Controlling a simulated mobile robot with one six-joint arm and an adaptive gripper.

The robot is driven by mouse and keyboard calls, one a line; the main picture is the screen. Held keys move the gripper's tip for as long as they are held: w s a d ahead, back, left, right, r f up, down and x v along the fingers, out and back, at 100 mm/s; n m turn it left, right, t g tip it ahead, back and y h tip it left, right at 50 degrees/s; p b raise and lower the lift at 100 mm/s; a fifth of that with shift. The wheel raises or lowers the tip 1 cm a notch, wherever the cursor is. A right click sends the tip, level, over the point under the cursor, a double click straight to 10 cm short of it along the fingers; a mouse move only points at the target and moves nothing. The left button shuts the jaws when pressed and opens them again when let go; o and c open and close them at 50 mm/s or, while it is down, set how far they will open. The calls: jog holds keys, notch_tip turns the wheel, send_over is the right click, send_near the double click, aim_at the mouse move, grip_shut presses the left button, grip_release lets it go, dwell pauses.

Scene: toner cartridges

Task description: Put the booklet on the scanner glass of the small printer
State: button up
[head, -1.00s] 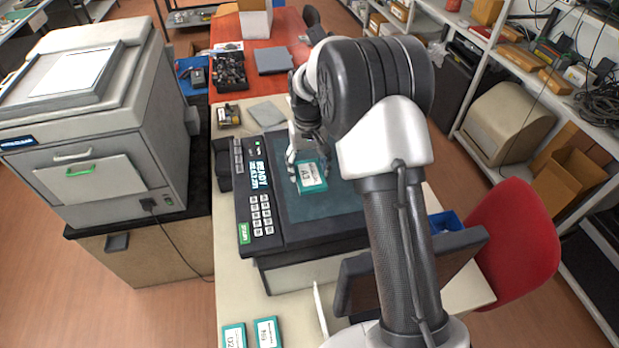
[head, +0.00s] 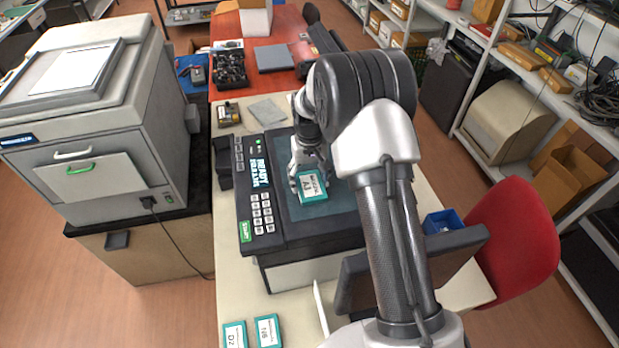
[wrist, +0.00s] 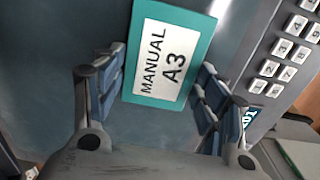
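The booklet, teal with a white label reading MANUAL A3 (head: 313,186), is over the dark glass of the small printer (head: 343,205), towards the left half of the glass. In the wrist view the booklet (wrist: 168,58) sits between the two finger pads of my gripper (wrist: 160,88).
Two other teal booklets (head: 235,335) (head: 268,330) lie at the table's near left. A large copier (head: 100,130) stands at the left. A grey flat pad (head: 267,110) lies behind the printer. A blue bin (head: 441,222) and red chair (head: 520,240) are at the right.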

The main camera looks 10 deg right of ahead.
aim_at(310, 182)
jog(key=o, duration=0.3)
notch_tip(310, 182, up, 12)
jog(key=shift+r, duration=0.25)
dwell(0.4)
jog(key=shift+f, duration=0.1)
dwell(0.3)
